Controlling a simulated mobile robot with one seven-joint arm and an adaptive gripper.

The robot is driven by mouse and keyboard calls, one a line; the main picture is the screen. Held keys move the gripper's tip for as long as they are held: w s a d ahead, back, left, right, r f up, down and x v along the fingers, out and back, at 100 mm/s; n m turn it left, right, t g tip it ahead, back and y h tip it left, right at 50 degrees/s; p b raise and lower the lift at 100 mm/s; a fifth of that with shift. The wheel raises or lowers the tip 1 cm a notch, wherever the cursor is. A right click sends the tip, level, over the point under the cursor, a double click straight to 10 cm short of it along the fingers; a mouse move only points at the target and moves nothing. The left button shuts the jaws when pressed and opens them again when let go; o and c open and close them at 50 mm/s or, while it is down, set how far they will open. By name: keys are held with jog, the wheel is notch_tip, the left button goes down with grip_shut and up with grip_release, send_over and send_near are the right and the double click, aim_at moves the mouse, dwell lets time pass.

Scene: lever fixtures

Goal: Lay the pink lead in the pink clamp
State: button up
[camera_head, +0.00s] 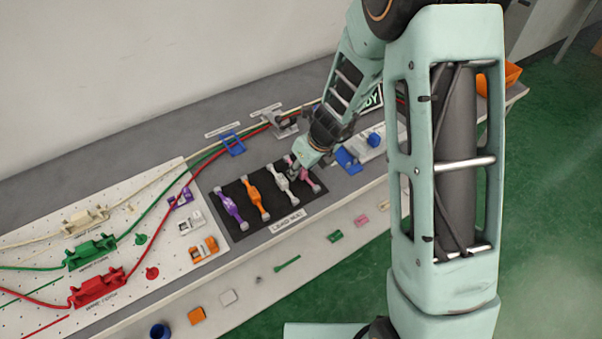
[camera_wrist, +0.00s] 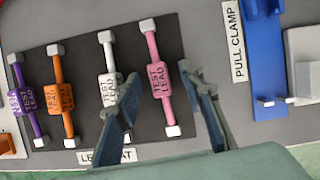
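The pink lead (camera_wrist: 156,78), labelled TEST LEAD, lies on the dark lead mat (camera_wrist: 84,50) at the right end of a row of leads. In the head view the pink lead (camera_head: 311,181) is partly hidden by my gripper (camera_head: 296,170). In the wrist view my gripper (camera_wrist: 160,80) is open, with one finger on each side of the pink lead's middle; I cannot tell whether either finger touches it. The left finger is close beside the white lead (camera_wrist: 107,70). I cannot make out a pink clamp in either view.
An orange lead (camera_wrist: 62,95) and a purple lead (camera_wrist: 28,100) lie left of the white one. The blue pull clamp (camera_wrist: 265,60) stands right of the mat. Purple (camera_head: 180,198), white (camera_head: 190,222) and orange (camera_head: 203,248) clamps stand on the white pegboard (camera_head: 150,245).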

grip_shut()
jog(key=shift+r, duration=0.15)
